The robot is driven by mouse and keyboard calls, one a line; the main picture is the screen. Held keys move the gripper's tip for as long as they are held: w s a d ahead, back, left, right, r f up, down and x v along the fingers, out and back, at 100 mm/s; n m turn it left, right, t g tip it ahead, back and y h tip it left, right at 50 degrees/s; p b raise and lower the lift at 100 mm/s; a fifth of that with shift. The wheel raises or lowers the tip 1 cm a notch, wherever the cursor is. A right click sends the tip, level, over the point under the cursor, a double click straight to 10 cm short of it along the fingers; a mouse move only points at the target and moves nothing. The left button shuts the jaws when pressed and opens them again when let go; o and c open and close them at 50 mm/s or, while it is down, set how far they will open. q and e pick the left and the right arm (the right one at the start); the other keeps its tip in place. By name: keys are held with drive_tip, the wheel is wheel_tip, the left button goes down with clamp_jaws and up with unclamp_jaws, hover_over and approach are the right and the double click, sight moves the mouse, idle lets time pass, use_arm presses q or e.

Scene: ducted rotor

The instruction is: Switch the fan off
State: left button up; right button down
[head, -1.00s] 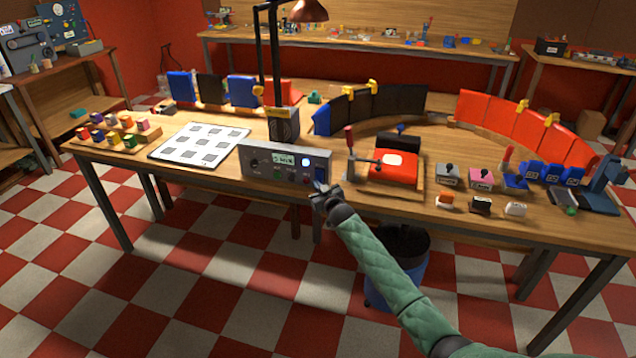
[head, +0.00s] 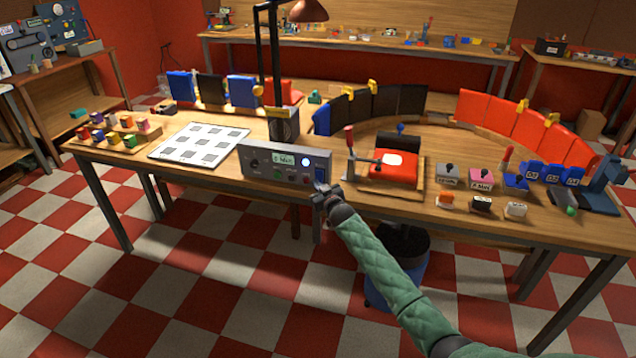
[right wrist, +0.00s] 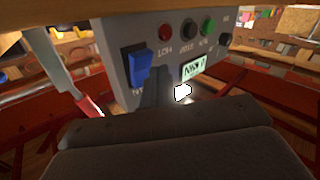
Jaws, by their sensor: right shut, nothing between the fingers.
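The grey control panel (head: 262,172) stands at the front edge of the table. It carries a small display (head: 284,160), a lit white-blue lamp (head: 306,162) and a blue rocker switch (head: 320,174) at its right end. The right wrist view shows the panel upside down, with the blue rocker (right wrist: 140,68), red button (right wrist: 165,32), green button (right wrist: 208,27) and display (right wrist: 193,71). My right gripper (head: 320,189) is shut and empty, just in front of the panel's right end by the rocker. Contact cannot be told. I cannot clearly identify the fan. My left gripper is out of view.
A red block under a clamp (head: 392,172) sits right of the panel, and a checkered board (head: 200,145) lies left of it. A black lamp post (head: 275,70) rises behind. Small labelled blocks (head: 481,178) stand at the right. Floor in front is mostly clear.

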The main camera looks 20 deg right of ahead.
drive_tip(key=shift+w+f, duration=0.1)
drive_tip(key=shift+w+d, duration=0.2)
drive_tip(key=shift+w+d+f+b, duration=0.2)
drive_tip(key=shift+w+b, duration=0.1)
drive_tip(key=shift+b, duration=0.2)
idle(0.8)
idle(0.3)
drive_tip(key=shift+s+a+r+p, duration=0.35)
drive_tip(key=shift+s+a+p, duration=0.1)
drive_tip(key=shift+s+p, duration=0.2)
